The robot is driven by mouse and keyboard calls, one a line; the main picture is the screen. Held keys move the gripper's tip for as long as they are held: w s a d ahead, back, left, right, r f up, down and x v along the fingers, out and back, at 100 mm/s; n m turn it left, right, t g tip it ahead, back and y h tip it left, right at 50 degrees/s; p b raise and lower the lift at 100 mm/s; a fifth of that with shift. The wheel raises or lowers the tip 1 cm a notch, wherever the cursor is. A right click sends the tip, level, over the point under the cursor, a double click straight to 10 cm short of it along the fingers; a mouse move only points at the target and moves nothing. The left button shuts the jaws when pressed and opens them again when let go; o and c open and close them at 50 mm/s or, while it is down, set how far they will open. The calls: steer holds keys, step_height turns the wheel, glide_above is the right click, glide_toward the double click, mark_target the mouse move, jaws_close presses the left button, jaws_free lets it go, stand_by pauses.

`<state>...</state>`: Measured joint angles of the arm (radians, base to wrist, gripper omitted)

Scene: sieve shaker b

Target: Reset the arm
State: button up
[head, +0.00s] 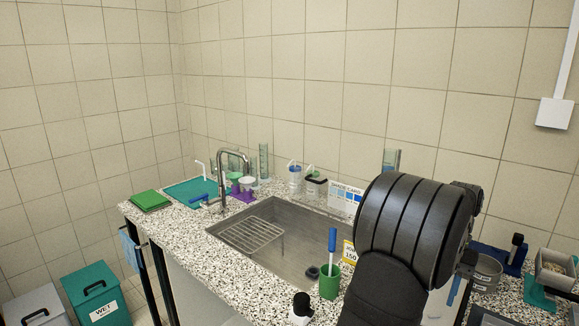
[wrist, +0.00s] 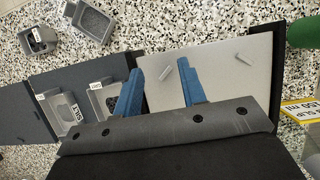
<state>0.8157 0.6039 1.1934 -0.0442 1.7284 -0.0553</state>
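My arm fills the right of the head view, with its dark links in front of the counter. My gripper shows in the wrist view (wrist: 161,66) as two blue fingers with a clear gap between them. It is open, with nothing between the fingers. It is above a pale flat surface (wrist: 222,85) with a couple of small light pieces on it. In the head view a blue finger (head: 455,290) shows beside the arm; the rest of the gripper is hidden.
A dark tray (wrist: 60,82) with labelled grey containers lies left of the fingers. Grey boxes (wrist: 92,20) sit on the speckled counter. A sink (head: 310,245), a green cup (head: 329,284) with a blue-handled tool and a sieve pan (head: 486,272) stand near my arm.

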steer(key=w+a, duration=1)
steer(key=w, duration=0.2)
steer(key=shift+a+r, duration=0.25)
steer(key=shift+r, duration=0.05)
steer(key=s+d, duration=0.6)
steer(key=shift+s+d+f, duration=0.15)
steer(key=shift+s+d, duration=0.05)
steer(key=s+d, duration=0.2)
steer(key=s, duration=0.1)
steer(key=s+d, duration=0.2)
steer(key=s, duration=0.1)
steer(key=s+d, duration=0.2)
steer(key=s, duration=0.2)
steer(key=shift+d+f, duration=0.2)
steer(key=shift+d, duration=0.05)
steer(key=shift+s+d, duration=0.3)
steer(key=shift+s, duration=0.25)
steer(key=shift+w, duration=0.1)
